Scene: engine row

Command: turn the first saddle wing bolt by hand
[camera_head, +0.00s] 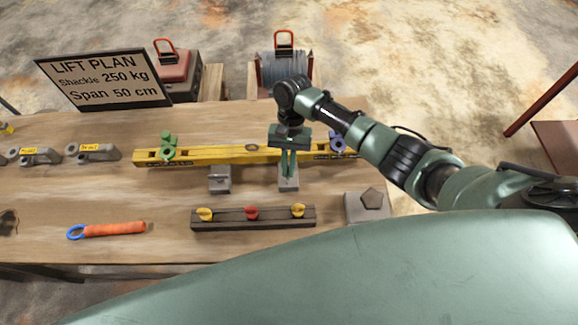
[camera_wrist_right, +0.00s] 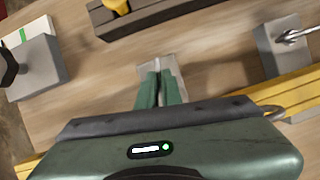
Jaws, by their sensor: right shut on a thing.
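My right gripper (camera_head: 289,174) points down at a small grey block (camera_head: 289,186) in front of the yellow beam (camera_head: 235,153). Its fingers (camera_wrist_right: 160,88) are close together over that block (camera_wrist_right: 143,72) in the right wrist view, shut on a small part mostly hidden between them. I cannot make out a wing bolt's shape there. A second grey block (camera_head: 219,184) stands to the left; in the wrist view a shiny metal rod (camera_wrist_right: 292,37) shows on it. A green fitting (camera_head: 168,147) and a blue fitting (camera_head: 337,142) sit on the beam. My left gripper is not in view.
A dark bar (camera_head: 253,220) with yellow and red knobs lies in front of the blocks. A grey plate with a dark pentagon (camera_head: 372,198) is to the right. An orange-handled tool (camera_head: 115,229) lies front left. A lift plan sign (camera_head: 104,80) stands at the back left.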

